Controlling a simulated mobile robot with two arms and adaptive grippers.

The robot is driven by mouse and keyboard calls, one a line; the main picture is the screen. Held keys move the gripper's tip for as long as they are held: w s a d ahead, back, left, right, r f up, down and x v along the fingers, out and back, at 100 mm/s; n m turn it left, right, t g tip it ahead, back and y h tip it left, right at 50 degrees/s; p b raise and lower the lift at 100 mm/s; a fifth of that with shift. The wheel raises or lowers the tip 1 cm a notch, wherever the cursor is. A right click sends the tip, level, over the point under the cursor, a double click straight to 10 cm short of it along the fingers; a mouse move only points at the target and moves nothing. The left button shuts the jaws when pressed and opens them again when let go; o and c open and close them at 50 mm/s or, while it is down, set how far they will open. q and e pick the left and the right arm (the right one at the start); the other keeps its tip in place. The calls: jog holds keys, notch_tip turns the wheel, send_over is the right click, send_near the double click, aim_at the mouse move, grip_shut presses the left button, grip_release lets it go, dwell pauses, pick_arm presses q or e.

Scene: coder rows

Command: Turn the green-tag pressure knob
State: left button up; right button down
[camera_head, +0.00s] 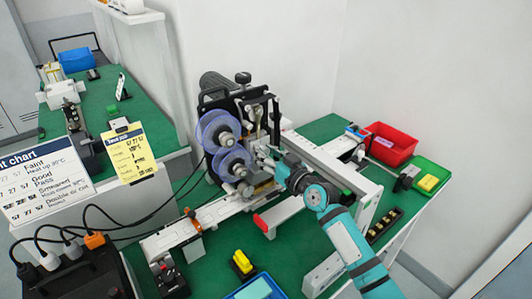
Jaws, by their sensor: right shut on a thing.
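The coder machine (232,125) stands on the green bench, with two purple-blue reels (218,128) on its front and a black knob (243,78) on top. My right gripper (266,160) reaches in from the lower right, just right of the lower reel. It is shut on a small part at the machine's front, which I take to be the pressure knob. The fingers and wrist mostly hide that part, and I cannot make out a green tag on it. My left gripper is not in view.
A red bin (408,137) and a green tray (443,170) sit at the right. Black cables and a chart (45,183) with a yellow card (130,155) are at the left.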

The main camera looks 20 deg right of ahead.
jog(key=m, duration=0.5)
jog(key=shift+m+p, duration=0.3)
jog(key=shift+p, duration=0.1)
jog(key=m+p, duration=0.1)
jog(key=m, duration=0.4)
jog(key=shift+m, duration=0.4)
jog(key=c, duration=1)
grip_release()
jog(key=shift+s, duration=0.1)
jog(key=v, duration=1.2)
